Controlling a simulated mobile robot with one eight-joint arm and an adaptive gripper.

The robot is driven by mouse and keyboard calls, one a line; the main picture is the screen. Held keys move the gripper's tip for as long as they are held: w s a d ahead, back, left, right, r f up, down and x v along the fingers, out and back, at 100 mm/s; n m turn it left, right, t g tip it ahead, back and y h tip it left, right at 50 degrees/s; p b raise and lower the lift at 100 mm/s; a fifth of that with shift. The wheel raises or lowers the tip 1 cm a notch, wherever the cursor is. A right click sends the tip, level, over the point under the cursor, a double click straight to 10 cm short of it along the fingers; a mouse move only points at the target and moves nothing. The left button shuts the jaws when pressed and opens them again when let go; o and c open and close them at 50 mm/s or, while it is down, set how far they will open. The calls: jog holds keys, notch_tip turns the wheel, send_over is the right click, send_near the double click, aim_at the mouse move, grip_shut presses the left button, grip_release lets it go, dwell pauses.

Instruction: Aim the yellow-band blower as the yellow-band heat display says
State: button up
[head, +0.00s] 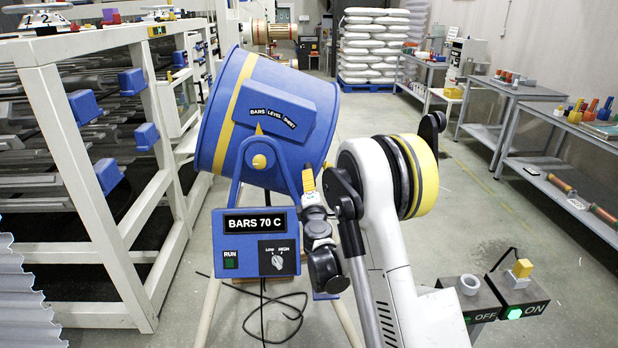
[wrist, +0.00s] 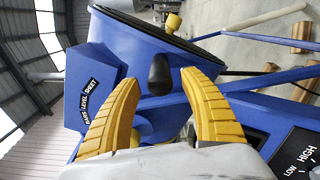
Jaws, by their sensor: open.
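The blue panel (head: 228,262) below shows BARS 70 C, a RUN button and a LOW/HIGH knob. My gripper (head: 309,178) is beside the drum's lower right. In the wrist view, its yellow fingers are open, with a black handle (wrist: 160,84) between the tips; I cannot tell if they touch it.
A white rack (head: 90,160) with bars and blue blocks stands at left. Corrugated sheet (head: 18,300) lies at lower left. OFF and ON boxes (head: 515,298) stand at lower right, ON lit green. A cable lies on the floor. Benches (head: 515,90) line the right; the aisle is clear.

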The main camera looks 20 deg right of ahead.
jog(key=v, duration=0.4)
jog(key=shift+s+a, duration=0.15)
jog(key=shift+s, duration=0.25)
